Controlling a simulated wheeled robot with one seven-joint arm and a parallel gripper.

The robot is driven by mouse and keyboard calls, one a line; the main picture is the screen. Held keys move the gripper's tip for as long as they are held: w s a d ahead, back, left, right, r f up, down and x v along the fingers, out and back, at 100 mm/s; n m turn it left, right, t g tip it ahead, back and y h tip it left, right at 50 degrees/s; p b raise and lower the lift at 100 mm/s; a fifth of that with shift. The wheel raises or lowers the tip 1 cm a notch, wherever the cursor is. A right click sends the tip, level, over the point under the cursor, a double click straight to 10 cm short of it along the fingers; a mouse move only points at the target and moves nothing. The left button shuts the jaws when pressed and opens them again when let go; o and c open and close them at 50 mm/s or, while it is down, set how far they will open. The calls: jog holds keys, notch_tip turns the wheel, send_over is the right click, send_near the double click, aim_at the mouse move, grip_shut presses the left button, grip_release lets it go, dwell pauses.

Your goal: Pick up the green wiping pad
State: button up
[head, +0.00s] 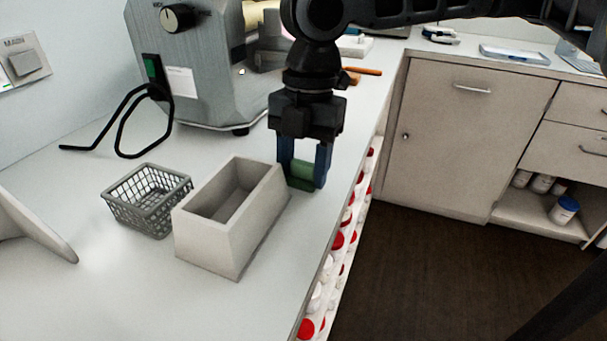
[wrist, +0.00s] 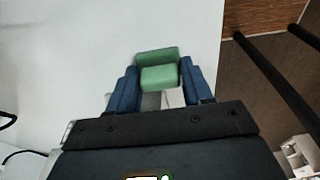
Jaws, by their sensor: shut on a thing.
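The green wiping pad (head: 302,170) is between the two blue fingers of my gripper (head: 305,168), just behind the right end of the grey open box. My gripper points down and is shut on the pad. In the wrist view the pad (wrist: 158,70) shows as two green parts, one beyond the other, between the blue fingertips (wrist: 160,82). The pad is close to the counter's front edge. I cannot tell whether its underside touches the counter.
The grey box (head: 230,215) stands directly beside my gripper. A grey mesh basket (head: 147,200) is left of it. A large grey machine (head: 205,70) with a black cable stands behind. Jars with red lids (head: 338,241) line shelves below the counter edge.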

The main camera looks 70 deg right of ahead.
aim_at(306, 161)
jog(key=shift+r, duration=0.5)
jog(key=r, duration=0.2)
jog(key=d+r+p, duration=0.1)
jog(key=shift+s+r, duration=0.15)
jog(key=shift+r, duration=0.25)
jog(key=s+d+r, duration=0.2)
jog(key=d+r, duration=0.1)
jog(key=d, duration=0.2)
jog(key=s+d+r+p, duration=0.1)
jog(key=s+d+r, duration=0.1)
jog(key=d, duration=0.3)
jog(key=shift+r, duration=0.6)
